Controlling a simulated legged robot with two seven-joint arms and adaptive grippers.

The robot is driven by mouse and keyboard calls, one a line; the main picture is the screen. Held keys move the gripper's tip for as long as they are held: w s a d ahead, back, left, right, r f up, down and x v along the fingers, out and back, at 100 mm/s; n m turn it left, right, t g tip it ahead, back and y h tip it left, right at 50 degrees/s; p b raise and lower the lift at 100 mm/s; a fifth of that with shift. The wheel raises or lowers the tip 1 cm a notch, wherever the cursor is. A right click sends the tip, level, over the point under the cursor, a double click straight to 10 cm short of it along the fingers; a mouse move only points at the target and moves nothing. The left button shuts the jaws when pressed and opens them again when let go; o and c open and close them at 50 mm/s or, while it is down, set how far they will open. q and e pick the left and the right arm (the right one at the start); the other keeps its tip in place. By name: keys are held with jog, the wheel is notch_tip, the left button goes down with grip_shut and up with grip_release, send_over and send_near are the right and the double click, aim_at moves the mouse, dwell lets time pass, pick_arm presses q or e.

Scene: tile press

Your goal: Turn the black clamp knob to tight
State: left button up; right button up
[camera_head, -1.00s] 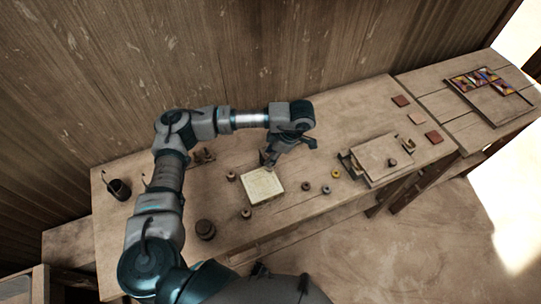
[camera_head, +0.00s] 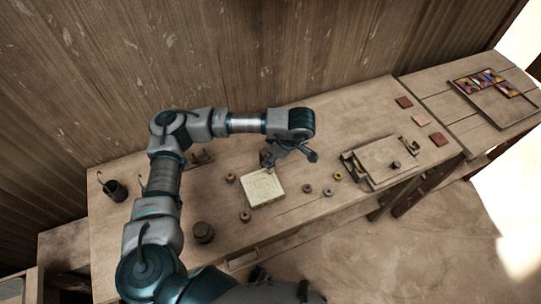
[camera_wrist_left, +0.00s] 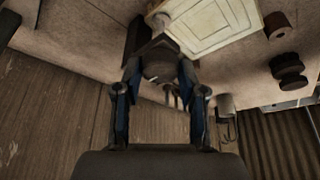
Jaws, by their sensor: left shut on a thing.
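My left gripper (camera_head: 267,157) is at the back edge of the cream square tile (camera_head: 262,190) on the bench. In the left wrist view the left gripper's fingers (camera_wrist_left: 160,72) close around a dark, rounded piece, the black clamp knob (camera_wrist_left: 160,66), beside the tile (camera_wrist_left: 213,22). The gripper is shut on this knob. The fingers hide the knob's sides, and the arm hides it in the head view. How tight the knob is cannot be told. My right gripper does not show.
A wooden press-like frame (camera_head: 386,160) stands right of the tile. Several small round pots, such as one at the front left (camera_head: 203,232), lie around the tile. A dark cup (camera_head: 115,190) is at the far left. A tray of coloured tiles (camera_head: 497,84) lies far right.

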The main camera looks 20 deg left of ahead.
pick_arm(q)
jog(key=shift+f, duration=0.15)
jog(key=o, duration=0.9)
jog(key=shift+o, duration=1)
jog(key=shift+w, duration=0.1)
jog(key=v, duration=1.2)
jog(key=shift+d, duration=0.15)
jog(key=shift+o, duration=0.2)
jog(key=shift+w, duration=0.1)
